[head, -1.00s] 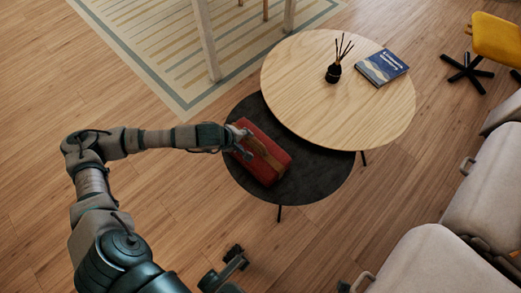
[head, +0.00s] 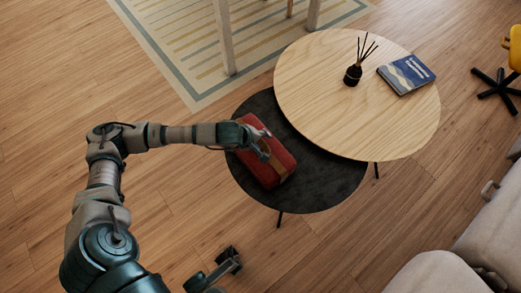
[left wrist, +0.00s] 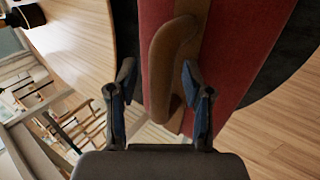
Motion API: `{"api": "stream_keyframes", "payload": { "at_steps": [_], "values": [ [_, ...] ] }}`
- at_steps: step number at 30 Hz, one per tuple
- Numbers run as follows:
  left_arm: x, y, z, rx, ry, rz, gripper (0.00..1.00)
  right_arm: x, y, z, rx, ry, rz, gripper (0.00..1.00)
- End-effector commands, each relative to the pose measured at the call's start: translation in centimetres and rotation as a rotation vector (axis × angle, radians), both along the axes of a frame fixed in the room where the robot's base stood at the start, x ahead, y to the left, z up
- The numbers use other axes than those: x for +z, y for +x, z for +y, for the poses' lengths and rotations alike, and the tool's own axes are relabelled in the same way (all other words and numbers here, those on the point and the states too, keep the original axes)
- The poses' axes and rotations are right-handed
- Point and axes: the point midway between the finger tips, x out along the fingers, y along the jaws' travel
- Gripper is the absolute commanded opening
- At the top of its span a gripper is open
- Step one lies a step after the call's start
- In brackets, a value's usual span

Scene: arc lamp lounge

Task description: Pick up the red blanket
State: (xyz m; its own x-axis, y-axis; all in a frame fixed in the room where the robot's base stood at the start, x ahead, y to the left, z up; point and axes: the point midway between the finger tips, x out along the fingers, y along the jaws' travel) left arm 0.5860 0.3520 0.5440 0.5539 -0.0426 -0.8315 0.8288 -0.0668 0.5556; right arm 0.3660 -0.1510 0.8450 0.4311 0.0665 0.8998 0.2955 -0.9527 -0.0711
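The red blanket (head: 279,158) is a folded red bundle with a brown strap. It lies on the dark lower round table (head: 325,190). In the left wrist view the blanket (left wrist: 240,50) fills the upper middle, with the brown strap's raised handle (left wrist: 163,75) in front. My left gripper (head: 264,146) is over the blanket. Its fingers are open in the left wrist view (left wrist: 159,85), one on each side of the handle, with a visible gap on the left. Contact on the right is unclear. A dark part of me shows at the head view's bottom edge; its gripper state is unclear.
The higher light wood table (head: 350,120) overlaps the dark one at the right. It carries a reed diffuser (head: 353,75) and a blue book (head: 406,75). A pale sofa (head: 490,225) stands at the lower right. Bare floor lies around the tables' front.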

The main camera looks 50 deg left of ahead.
Motion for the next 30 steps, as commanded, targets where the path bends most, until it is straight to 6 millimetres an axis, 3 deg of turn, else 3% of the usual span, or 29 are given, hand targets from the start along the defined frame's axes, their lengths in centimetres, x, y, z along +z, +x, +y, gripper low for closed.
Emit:
{"api": "stream_keyframes", "payload": {
  "at_steps": [1, 5, 6, 20, 30],
  "values": [
    [0.0, 0.0, 0.1, 0.001, -0.001, 0.000, 0.34, -0.1, 0.2, 0.2, 0.000, -0.002, 0.003, 0.40],
    [-0.1, 0.0, 0.2, 0.001, -0.002, 0.001, 0.02, -0.1, 0.4, 0.3, 0.000, -0.003, 0.002, 0.40],
    [-0.1, 0.0, 0.2, 0.001, -0.002, 0.001, 0.00, -0.1, 0.4, 0.3, 0.000, -0.003, 0.003, 0.40],
    [0.1, 0.0, 0.2, 0.002, 0.000, -0.001, 0.00, 0.0, 0.3, 0.3, 0.001, -0.003, -0.001, 0.40],
    [2.5, 0.1, 0.1, 0.002, -0.001, -0.007, 0.00, 0.4, -0.4, 0.1, -0.001, 0.002, 0.015, 0.40]
  ]
}}
